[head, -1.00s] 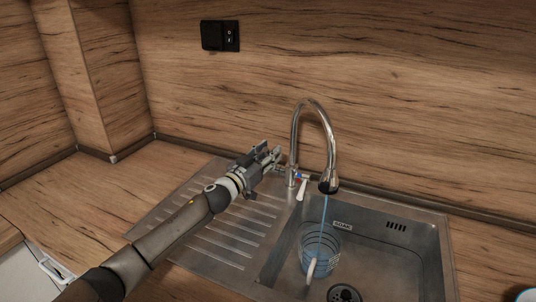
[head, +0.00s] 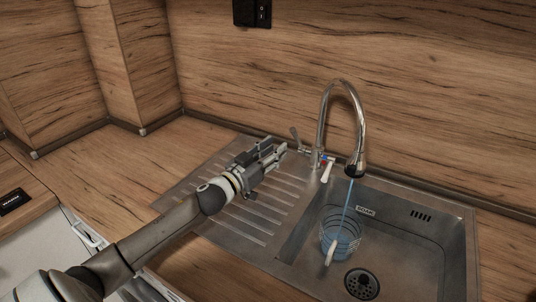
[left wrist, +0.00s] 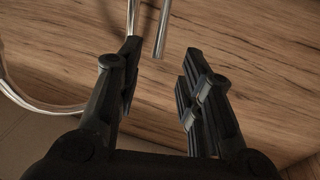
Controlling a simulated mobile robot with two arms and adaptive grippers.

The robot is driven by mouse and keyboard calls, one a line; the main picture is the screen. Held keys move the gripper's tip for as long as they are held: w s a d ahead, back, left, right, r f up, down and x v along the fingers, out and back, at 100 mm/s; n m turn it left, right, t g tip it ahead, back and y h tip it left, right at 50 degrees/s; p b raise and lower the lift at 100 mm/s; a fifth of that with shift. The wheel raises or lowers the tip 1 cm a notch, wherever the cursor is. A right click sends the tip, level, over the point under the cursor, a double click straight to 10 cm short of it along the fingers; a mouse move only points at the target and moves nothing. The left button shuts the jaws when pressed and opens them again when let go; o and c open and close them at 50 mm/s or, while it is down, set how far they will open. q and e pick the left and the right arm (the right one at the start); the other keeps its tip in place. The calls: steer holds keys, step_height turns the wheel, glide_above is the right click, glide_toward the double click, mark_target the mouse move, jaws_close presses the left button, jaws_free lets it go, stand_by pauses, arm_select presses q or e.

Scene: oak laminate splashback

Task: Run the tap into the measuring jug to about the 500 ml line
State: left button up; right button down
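The measuring jug (head: 328,243), clear with a pale handle toward me, stands in the sink basin (head: 400,245). A blue stream of water (head: 347,195) runs from the tap (head: 361,125) into it. Blue water shows inside the jug; its marks are too small to read. My left gripper (head: 281,149) is open and empty, just left of the tap. In the left wrist view its fingers (left wrist: 158,80) are apart, with a metal rod (left wrist: 163,30) beyond them.
The ribbed drainboard (head: 250,215) lies below my left arm. The drain (head: 361,284) is to the right of the jug. The wooden splashback (head: 430,90) rises close behind the tap. Worktop (head: 150,165) left of the sink is clear.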

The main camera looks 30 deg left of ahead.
arm_select(q)
steer(key=shift+s+a+f, duration=0.1)
steer(key=shift+s, duration=0.85)
stand_by(7.0)
